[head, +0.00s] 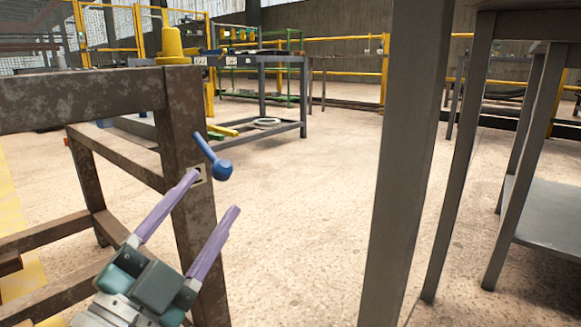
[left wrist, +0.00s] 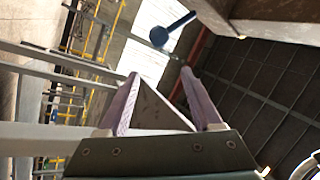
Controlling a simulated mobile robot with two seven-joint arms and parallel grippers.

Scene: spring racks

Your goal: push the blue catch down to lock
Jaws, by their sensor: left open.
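The blue catch (head: 213,158) is a short rod with a round knob, on the upper part of a worn brown rack post (head: 187,130). It tilts, with the knob at its lower right end. My right gripper is not in view.
A grey post (head: 410,150) stands upright right of centre, with grey tables (head: 545,215) behind it on the right. A yellow object (head: 173,45) stands at the brown rack's top. The floor (head: 310,200) between rack and grey post is clear.

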